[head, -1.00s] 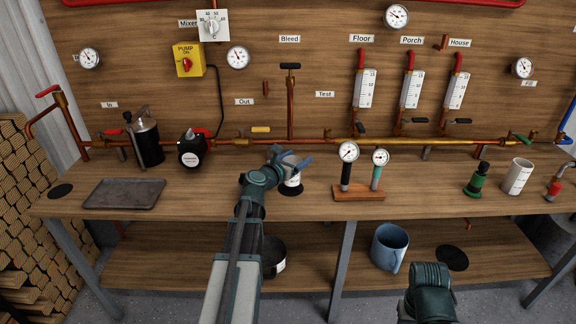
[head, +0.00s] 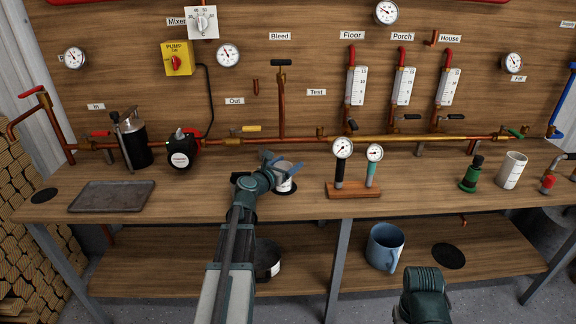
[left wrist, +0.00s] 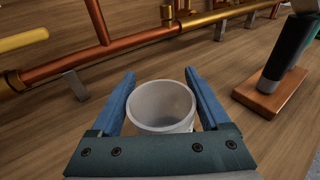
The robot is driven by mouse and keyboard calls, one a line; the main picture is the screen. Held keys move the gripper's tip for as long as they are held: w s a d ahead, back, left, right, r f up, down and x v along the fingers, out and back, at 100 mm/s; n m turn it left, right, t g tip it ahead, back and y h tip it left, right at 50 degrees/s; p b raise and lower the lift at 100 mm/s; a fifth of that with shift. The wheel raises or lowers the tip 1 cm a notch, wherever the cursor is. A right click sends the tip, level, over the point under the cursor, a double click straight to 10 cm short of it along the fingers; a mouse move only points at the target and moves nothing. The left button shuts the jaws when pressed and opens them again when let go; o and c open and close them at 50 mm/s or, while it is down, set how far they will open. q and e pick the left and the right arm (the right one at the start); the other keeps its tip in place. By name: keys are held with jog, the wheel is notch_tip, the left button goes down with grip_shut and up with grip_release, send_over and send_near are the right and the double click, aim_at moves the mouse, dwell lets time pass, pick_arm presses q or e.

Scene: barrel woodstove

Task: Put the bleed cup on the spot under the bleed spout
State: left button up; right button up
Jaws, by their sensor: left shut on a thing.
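The bleed cup, a small white cup (head: 284,184), is at a dark round spot (head: 287,191) on the bench, below the pipe labelled Bleed (head: 281,110). I cannot tell whether it rests on the spot or hangs just above it. My left gripper (head: 283,168) is shut on the cup. In the left wrist view the cup (left wrist: 161,104) is upright and looks empty, between the blue fingers of my left gripper (left wrist: 160,95). The cup's base is hidden there. My right arm (head: 425,291) shows at the bottom; its fingers are out of sight.
A gauge stand (head: 354,191) is close on the right of the cup. A black pump (head: 181,153) and a metal tray (head: 112,196) are to the left. A brass pipe (head: 400,139) runs behind. A blue mug (head: 385,248) is on the lower shelf.

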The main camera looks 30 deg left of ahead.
pick_arm(q)
jog(key=o, duration=1.1)
jog(key=shift+f, duration=0.1)
jog(key=shift+r+p, duration=0.3)
jog(key=s, duration=0.4)
jog(key=s+r+p, duration=0.1)
jog(key=s, duration=0.7)
jog(key=shift+a+r+p, duration=0.2)
jog(key=shift+r+p, duration=0.1)
